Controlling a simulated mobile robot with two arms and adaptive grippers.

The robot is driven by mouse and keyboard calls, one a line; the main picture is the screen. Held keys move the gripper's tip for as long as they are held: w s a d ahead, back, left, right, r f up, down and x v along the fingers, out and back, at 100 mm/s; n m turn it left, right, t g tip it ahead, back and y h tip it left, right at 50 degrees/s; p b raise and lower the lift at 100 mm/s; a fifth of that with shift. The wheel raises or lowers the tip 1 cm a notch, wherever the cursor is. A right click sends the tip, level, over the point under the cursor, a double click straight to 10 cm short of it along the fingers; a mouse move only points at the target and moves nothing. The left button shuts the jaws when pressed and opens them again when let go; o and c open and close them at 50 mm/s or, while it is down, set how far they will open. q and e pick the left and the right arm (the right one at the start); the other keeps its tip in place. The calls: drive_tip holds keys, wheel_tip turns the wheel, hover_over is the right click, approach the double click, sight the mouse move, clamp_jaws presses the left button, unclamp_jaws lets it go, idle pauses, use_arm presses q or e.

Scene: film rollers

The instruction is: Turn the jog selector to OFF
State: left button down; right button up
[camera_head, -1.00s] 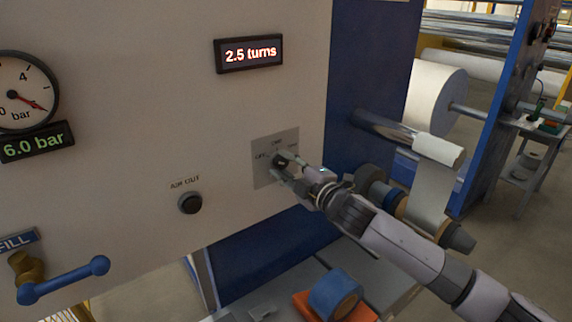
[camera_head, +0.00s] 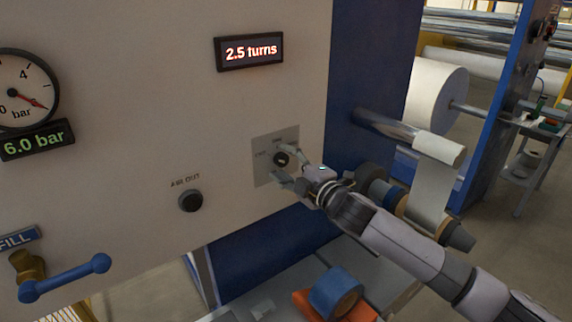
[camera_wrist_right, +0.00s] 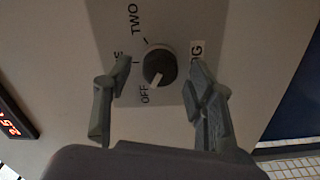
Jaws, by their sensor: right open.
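The jog selector is a round black knob (camera_head: 281,159) on a grey label plate (camera_head: 262,176) on the pale panel. In the right wrist view the knob (camera_wrist_right: 160,66) has a white mark on its lower-left side, toward the OFF label. Labels reading TWO and OFF show there; others at the sides are partly hidden by the fingers. My right gripper (camera_head: 283,164) is open, one finger on each side of the knob. In the wrist view there is a gap between each finger (camera_wrist_right: 157,90) and the knob. My left gripper is not in view.
A display reading 2.5 turns (camera_head: 249,52) is above the plate. The AIR OUT button (camera_head: 190,201) is to its left, with a gauge (camera_head: 22,90) and blue-handled valve (camera_head: 64,279) farther left. Rolls (camera_head: 398,200) are right of the panel; a blue roll (camera_head: 336,292) lies below.

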drive_tip(key=v, duration=1.2)
